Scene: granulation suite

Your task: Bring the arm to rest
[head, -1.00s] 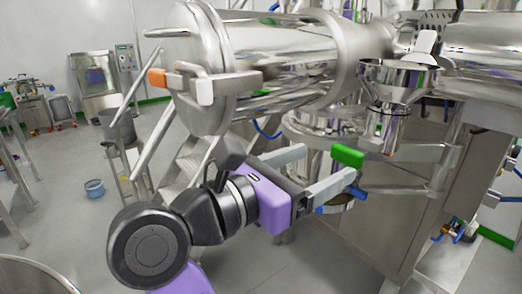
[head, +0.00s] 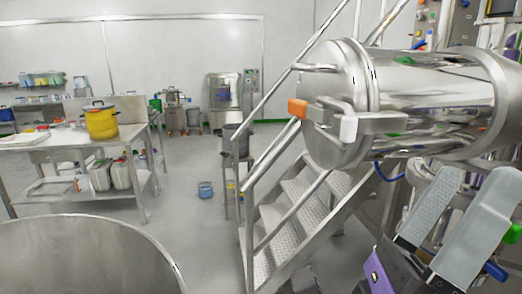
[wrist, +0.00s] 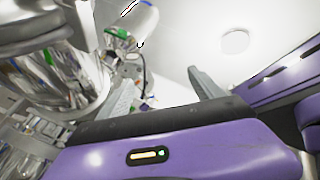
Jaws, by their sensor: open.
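My gripper (head: 478,182) is at the lower right of the head view. Its two grey fingers point up and stand apart with nothing seen between them. Its purple body (head: 378,276) is partly cut off by the bottom edge. In the wrist view the gripper (wrist: 163,80) also shows its fingers spread, with empty space between them. The steel cylindrical vessel (head: 430,95) lies on its side above and behind the gripper in the head view. Whether any finger touches equipment cannot be told.
Metal steps (head: 305,205) with rails stand left of the gripper. A steel table (head: 75,140) with a yellow pot (head: 101,120) is at the left. A large round steel bowl (head: 90,255) fills the lower left. Grey floor (head: 190,225) lies open between.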

